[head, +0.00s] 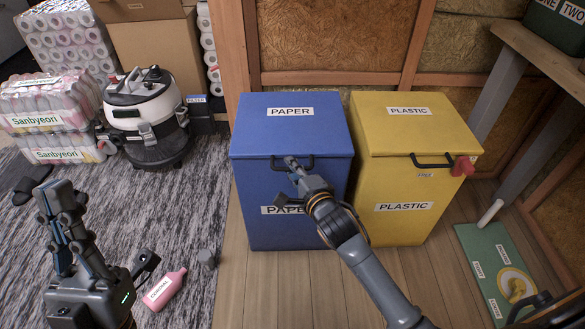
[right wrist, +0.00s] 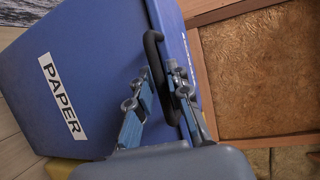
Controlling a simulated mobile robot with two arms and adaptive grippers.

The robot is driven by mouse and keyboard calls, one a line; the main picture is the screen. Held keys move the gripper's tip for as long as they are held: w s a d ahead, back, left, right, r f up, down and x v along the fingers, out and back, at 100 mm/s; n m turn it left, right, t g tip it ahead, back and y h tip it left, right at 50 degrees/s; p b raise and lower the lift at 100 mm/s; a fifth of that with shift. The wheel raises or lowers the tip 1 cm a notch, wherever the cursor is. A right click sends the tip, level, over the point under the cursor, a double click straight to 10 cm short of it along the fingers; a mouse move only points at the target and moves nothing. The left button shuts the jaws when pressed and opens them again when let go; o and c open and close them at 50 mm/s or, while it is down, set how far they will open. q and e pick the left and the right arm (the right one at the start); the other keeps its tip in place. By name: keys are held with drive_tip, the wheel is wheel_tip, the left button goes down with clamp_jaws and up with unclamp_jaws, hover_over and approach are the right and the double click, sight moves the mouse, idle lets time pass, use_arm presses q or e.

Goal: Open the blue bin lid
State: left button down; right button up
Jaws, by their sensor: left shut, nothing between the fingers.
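The blue bin (head: 252,205) stands upright with its lid (head: 258,125) down flat, labelled PAPER. A black loop handle (head: 308,163) sits at the lid's front edge, and it also shows in the right wrist view (right wrist: 151,45). My right gripper (head: 292,163) is at this handle. In the right wrist view its fingers (right wrist: 159,70) converge on either side of the bar and look shut on it; the exact contact is partly hidden. My left gripper (head: 56,186) is shut and empty, pointing up at the far left, away from the bin.
A yellow PLASTIC bin (head: 398,180) stands close on the right of the blue one. A pink bottle (head: 165,288) lies on the grey rug. A vacuum cleaner (head: 147,117) and toilet roll packs (head: 50,118) stand at the left. A wooden frame wall is behind the bins.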

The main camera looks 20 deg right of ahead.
clamp_jaws()
